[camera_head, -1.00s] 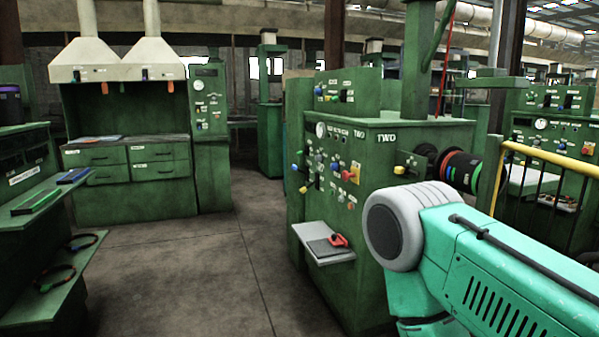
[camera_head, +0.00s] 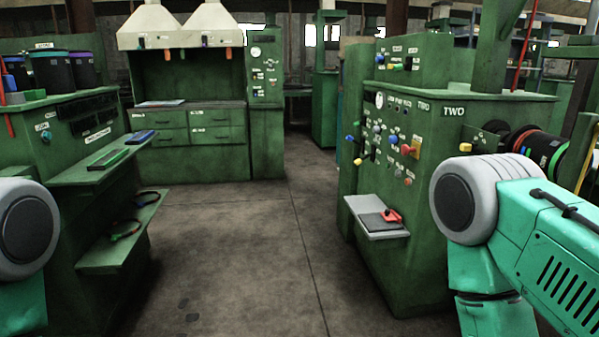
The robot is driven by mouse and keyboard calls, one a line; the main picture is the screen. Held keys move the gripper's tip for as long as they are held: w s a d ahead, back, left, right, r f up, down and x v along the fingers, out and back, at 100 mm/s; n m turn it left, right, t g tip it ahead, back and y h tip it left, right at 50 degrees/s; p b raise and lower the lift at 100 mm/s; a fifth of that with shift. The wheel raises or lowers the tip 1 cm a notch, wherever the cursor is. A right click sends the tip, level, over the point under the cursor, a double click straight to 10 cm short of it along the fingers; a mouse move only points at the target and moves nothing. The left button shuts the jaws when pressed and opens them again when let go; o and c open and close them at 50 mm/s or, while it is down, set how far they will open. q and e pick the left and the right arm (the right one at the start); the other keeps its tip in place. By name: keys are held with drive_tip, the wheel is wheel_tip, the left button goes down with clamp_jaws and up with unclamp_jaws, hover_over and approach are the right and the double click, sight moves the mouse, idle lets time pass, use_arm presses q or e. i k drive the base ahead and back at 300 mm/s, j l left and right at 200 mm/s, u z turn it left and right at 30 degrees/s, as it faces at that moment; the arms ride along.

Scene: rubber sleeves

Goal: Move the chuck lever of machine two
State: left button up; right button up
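Machine two (camera_head: 450,135) is a green cabinet at the right, with "TWO" labels on its upper front. I cannot tell which control is the chuck lever. A yellow knob (camera_head: 465,147) and a dark cylinder with coloured rings (camera_head: 540,147) are on its right-hand face, partly behind my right arm. My teal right arm comes in at the lower right, and part of my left arm shows at the left edge. Neither gripper is in view.
A grey shelf with a red-handled item (camera_head: 380,228) juts from machine two at low height. A green bench (camera_head: 90,190) with shelves and dark bins (camera_head: 52,70) stands at the left. A hooded cabinet (camera_head: 190,140) is at the back. The concrete floor (camera_head: 250,250) between is clear.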

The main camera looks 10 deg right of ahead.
sight(349, 137)
drive_tip(key=i+z, duration=0.1)
drive_tip(key=i, duration=1.6)
